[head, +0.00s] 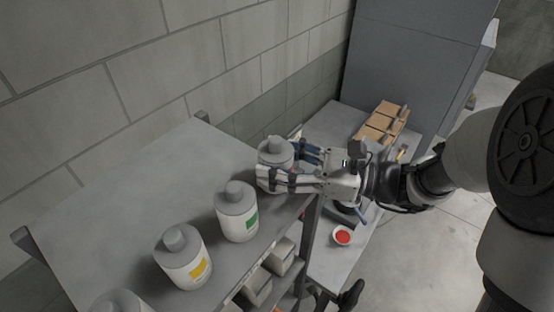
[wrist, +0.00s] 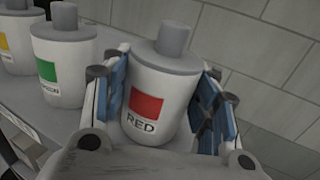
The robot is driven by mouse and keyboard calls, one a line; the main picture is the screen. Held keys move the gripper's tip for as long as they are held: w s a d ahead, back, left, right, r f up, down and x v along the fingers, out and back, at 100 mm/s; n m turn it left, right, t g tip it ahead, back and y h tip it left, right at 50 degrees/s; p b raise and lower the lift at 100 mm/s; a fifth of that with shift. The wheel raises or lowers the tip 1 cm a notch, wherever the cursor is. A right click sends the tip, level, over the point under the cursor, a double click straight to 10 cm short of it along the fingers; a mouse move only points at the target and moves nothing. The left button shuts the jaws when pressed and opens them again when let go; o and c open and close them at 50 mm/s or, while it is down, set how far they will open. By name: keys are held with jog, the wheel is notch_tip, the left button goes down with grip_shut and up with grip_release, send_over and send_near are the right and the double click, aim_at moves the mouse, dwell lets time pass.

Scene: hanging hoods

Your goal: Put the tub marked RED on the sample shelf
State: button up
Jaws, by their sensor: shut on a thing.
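The tub marked RED (wrist: 158,100) is white with a grey lid and a red square label, upright in the wrist view. In the head view the same tub (head: 275,153) is at the far right end of a grey shelf top (head: 135,190). My gripper (head: 279,165) is shut around the tub's sides, with blue-padded fingers on both sides in the wrist view. The tub's base is hidden, so I cannot tell whether it touches the shelf top. I cannot tell which surface is the sample shelf.
A green-labelled tub (head: 236,212), a yellow-labelled tub (head: 182,258) and another tub (head: 120,303) stand in a row. Pale bins (head: 257,287) sit below. A lower table (head: 340,258) holds a red-filled dish (head: 342,236) and brown boxes (head: 382,122). A block wall (head: 150,75) stands behind.

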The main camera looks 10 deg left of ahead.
jog(key=shift+f, duration=0.25)
jog(key=o, duration=0.9)
jog(key=d, duration=1.2)
jog(key=s+f+n+g+h, duration=0.2)
jog(key=s+f+n+h, duration=0.1)
jog(key=s+n+h, duration=0.75)
jog(key=s+d+r+n+t+h, duration=0.25)
jog(key=d+n+t+h, duration=0.45)
jog(key=d, duration=0.5)
notch_tip(320, 180, down, 28)
jog(key=s+b, duration=0.2)
jog(key=b, duration=2.3)
jog(key=shift+d+r, duration=0.25)
jog(key=shift+d, duration=0.05)
